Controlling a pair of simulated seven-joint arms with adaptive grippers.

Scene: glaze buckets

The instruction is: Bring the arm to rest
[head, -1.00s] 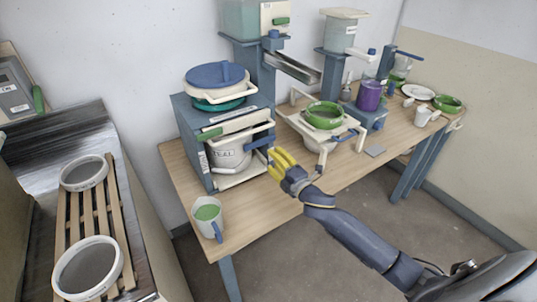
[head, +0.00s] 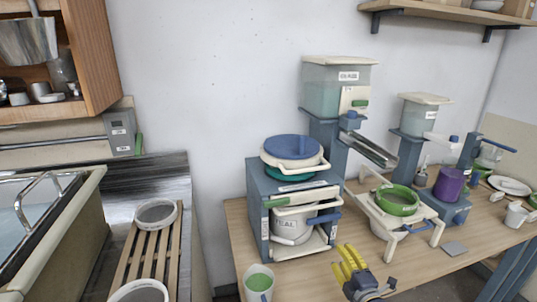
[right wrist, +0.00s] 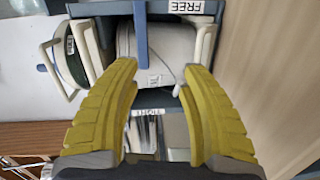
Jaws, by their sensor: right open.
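My right gripper (head: 350,262), with yellow fingers, is at the bottom of the head view, in front and to the right of the blue bucket stand. It is open. In the right wrist view its fingers (right wrist: 158,72) are spread with nothing held between them. Beyond them is a white bucket (right wrist: 168,48) under a "FREE" label. In the head view a white bucket labelled TEAL (head: 290,228) sits inside the blue stand (head: 256,205), apart from the gripper. My left gripper is not in view.
The wooden table (head: 330,268) carries a green bowl (head: 398,198) on a white frame, a purple container (head: 449,184) and, at the front left, a cup of green glaze (head: 259,284). A wall shelf (head: 450,10) hangs upper right.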

